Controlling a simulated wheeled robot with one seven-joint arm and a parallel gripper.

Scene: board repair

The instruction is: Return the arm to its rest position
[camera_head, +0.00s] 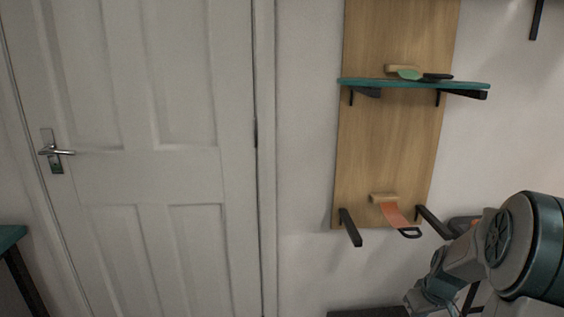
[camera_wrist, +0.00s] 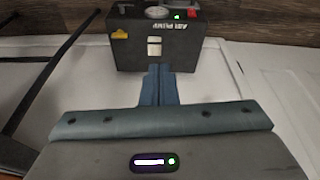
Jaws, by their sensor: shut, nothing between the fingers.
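My arm (camera_head: 515,245) comes in from the lower right in the head view and reaches down and left, in front of the wall. Its far end is at the lower edge of that view, and I cannot make out the fingertips there. In the wrist view my gripper (camera_wrist: 158,78) is shut, its two blue-grey fingers together with nothing between them. Past the fingertips is a dark box (camera_wrist: 180,45) with a gauge, a red part, a yellow label and a green light. I cannot tell whether the fingertips touch it.
A wooden board (camera_head: 385,140) on the wall carries a teal shelf (camera_head: 400,83) with a green item on it. Below are an orange item (camera_head: 392,213) and two black brackets (camera_head: 350,228). A white door (camera_head: 140,180) fills the left; a teal surface (camera_head: 10,236) edges in at lower left.

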